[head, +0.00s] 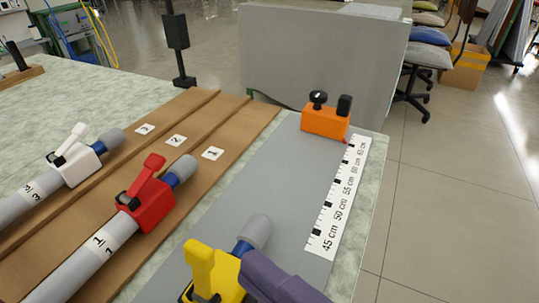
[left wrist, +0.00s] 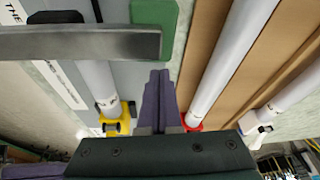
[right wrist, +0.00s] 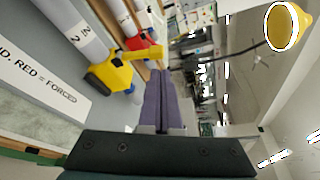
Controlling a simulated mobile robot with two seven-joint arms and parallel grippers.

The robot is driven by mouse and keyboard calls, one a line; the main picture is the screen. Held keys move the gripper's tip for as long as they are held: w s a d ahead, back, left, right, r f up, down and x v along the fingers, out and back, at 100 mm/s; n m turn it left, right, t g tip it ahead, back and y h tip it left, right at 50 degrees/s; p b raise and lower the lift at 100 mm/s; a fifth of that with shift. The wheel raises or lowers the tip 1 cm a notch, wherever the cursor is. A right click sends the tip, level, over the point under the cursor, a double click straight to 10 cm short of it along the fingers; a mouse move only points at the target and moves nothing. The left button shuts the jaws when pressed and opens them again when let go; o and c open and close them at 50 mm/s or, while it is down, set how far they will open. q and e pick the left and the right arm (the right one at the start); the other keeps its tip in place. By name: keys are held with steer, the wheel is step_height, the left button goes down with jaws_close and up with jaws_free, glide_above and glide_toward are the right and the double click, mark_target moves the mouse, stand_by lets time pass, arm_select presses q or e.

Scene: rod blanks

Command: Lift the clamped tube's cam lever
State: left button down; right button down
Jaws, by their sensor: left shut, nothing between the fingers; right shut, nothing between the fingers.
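The tube with the yellow clamp (head: 222,270) lies on the grey board, cut off by the bottom edge of the head view. Its yellow cam lever (head: 199,264) stands up from the clamp body; in the right wrist view the lever (right wrist: 143,52) sticks out towards my fingers. My right gripper (head: 250,264) is shut and empty, close beside the clamp's right side; touching or apart is unclear. It also shows in the right wrist view (right wrist: 158,78). My left gripper (left wrist: 157,76) is shut and empty, outside the head view; the yellow clamp (left wrist: 118,118) shows beyond it.
A red-clamped tube (head: 147,205) and a white-clamped tube (head: 75,165) lie in the brown rack at the left. An orange stop (head: 325,121) and a white ruler (head: 338,200) are on the grey board (head: 262,185). A grey panel (head: 325,65) stands behind.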

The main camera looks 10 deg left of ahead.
steer(key=shift+b+v, duration=0.35)
steer(key=shift+v, duration=1.5)
